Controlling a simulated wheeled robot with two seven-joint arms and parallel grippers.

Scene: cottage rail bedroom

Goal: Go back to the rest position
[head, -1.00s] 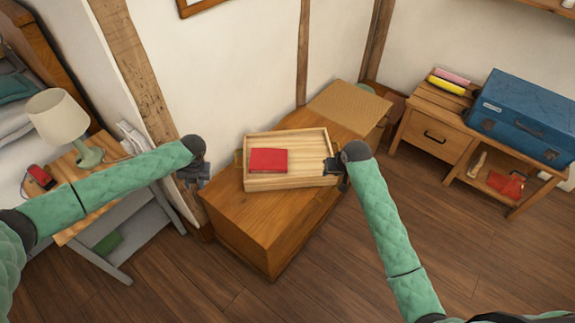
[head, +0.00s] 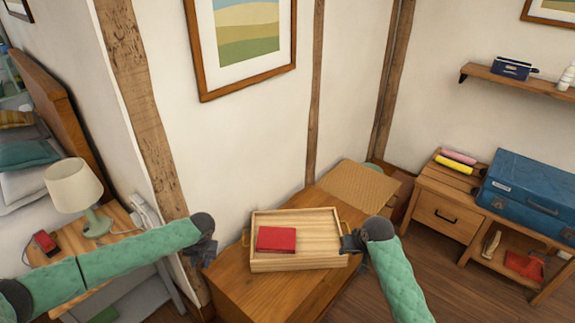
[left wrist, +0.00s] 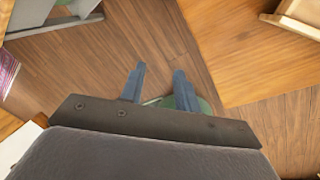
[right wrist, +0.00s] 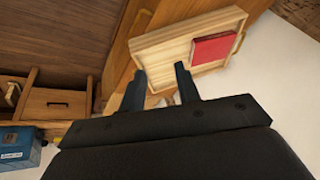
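My left gripper (head: 203,250) is open and empty, left of the wooden tray. In the left wrist view its two fingers (left wrist: 158,88) stand apart above the floor. My right gripper (head: 350,243) is at the tray's right end in the head view. Its fingers (right wrist: 160,88) stand apart in the right wrist view, with nothing clearly held between them. I cannot tell whether they touch the tray. The light wooden tray (head: 318,258) rests on a wooden chest (head: 250,294). A red book (head: 276,239) lies inside, towards the tray's left.
A nightstand with a cream lamp (head: 74,187) stands at the left, near my left arm. A low wooden cabinet (head: 438,219) carries a blue suitcase (head: 530,194) at the right. A woven mat (head: 358,188) lies on the chest's far end. Floor is open at the lower right.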

